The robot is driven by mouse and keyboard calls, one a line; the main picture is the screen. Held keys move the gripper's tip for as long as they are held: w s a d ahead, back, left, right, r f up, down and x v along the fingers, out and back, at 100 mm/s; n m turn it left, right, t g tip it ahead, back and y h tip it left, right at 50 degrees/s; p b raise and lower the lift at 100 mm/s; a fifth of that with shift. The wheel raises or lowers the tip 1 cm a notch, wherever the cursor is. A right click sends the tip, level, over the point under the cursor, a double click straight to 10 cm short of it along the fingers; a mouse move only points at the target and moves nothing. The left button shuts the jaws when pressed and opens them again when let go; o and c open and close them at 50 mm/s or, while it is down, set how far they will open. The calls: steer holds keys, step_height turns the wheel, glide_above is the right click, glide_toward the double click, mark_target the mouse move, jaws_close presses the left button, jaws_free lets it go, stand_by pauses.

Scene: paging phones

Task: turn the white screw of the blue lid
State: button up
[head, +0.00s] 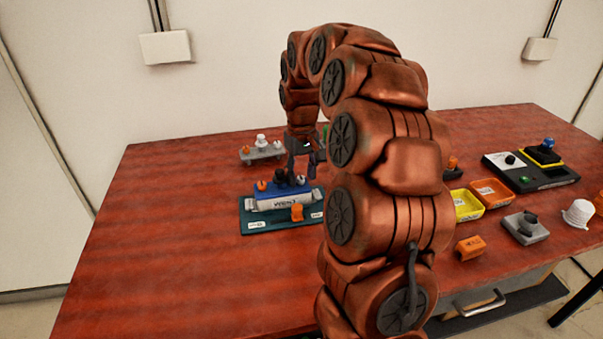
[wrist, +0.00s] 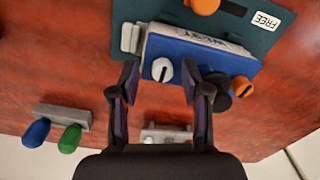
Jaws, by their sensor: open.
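The blue lid (head: 270,190) sits on a white lettered box on a teal base plate (head: 255,225). In the wrist view the blue lid (wrist: 195,52) shows its white screw (wrist: 162,70), round with a dark slot, near its left end. A black knob (wrist: 217,84) and an orange screw (wrist: 243,87) stand to its right. In the head view the white screw (head: 301,181) is at the lid's right end, just below my gripper (head: 303,166). My gripper (wrist: 160,76) is open, its fingertips on either side of the white screw in the wrist picture, with gaps visible.
An orange handle (head: 297,212) stands at the plate's front. A grey holder (head: 262,153) with knobs is behind. Yellow (head: 467,205) and orange (head: 490,193) trays and a black device (head: 530,170) lie right. The table's left side is clear.

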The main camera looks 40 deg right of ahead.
mark_target(301, 176)
steer(key=shift+r, duration=0.1)
step_height(301, 176, up, 12)
stand_by(0.8)
steer(key=shift+a, duration=0.15)
stand_by(0.3)
steer(key=s+a+n+p, duration=0.1)
steer(key=s+a+p, duration=0.1)
steer(key=s+a, duration=0.55)
steer(key=s+a+f+p, duration=0.1)
steer(key=s+a+f, duration=0.1)
steer(key=s+a, duration=0.2)
steer(key=s+a+f+g+p, duration=0.1)
steer(key=s+a, duration=0.3)
steer(key=s, duration=0.7)
steer(key=s+a+f+p, duration=0.2)
steer(key=s+a+f, duration=0.2)
steer(key=s, duration=0.4)
steer(key=shift+a+g+p, duration=0.35)
steer(key=shift+a+g, duration=0.05)
steer(key=shift+a, duration=0.15)
